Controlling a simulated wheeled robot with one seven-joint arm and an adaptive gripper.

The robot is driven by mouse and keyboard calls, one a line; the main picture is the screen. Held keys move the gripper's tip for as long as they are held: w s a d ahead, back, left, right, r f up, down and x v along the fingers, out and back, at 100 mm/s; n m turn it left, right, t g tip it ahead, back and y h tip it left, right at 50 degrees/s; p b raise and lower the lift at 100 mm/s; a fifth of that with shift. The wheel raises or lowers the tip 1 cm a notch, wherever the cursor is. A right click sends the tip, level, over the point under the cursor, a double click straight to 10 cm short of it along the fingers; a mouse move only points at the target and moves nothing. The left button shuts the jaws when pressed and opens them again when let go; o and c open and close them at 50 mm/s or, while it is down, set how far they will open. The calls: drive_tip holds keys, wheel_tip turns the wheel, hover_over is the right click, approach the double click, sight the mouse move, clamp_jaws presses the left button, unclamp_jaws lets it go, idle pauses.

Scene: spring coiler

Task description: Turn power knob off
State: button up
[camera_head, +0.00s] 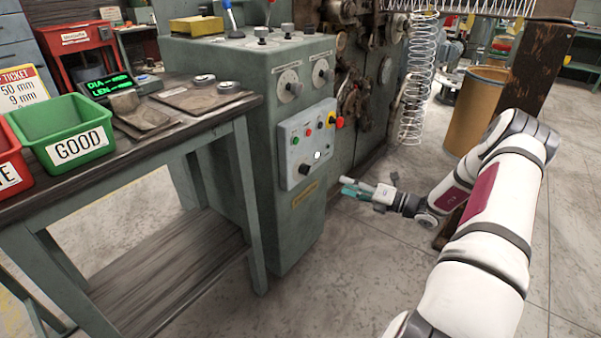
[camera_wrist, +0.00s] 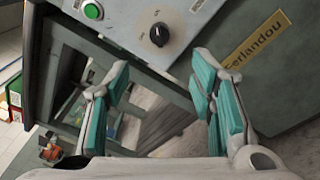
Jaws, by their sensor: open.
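The black rotary knob (camera_head: 305,169) sits low on the pale control panel (camera_head: 289,165) on the front of the green machine. In the wrist view the knob (camera_wrist: 159,36) is at upper centre, with a short white mark on its face. I cannot read its switch position. My gripper (camera_head: 358,189) is to the right of the panel and a little lower. In the wrist view my gripper (camera_wrist: 162,82) has its teal-padded fingers spread wide, with nothing between them. The knob lies beyond the fingertips, and they appear apart from it.
A green button (camera_wrist: 93,10) is on the panel beside the knob. A red knob with a yellow base (camera_head: 337,122) juts from the panel's right edge. The workbench (camera_head: 190,140) with a green bin (camera_head: 62,118) stands left. Floor (camera_head: 375,270) in front of the machine is clear.

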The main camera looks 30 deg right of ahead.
sight(305, 170)
drive_tip(key=b+x, duration=0.3)
drive_tip(key=x, duration=1)
drive_tip(key=shift+w+a, duration=0.2)
drive_tip(key=shift+w, duration=0.1)
drive_tip(key=c, duration=1.2)
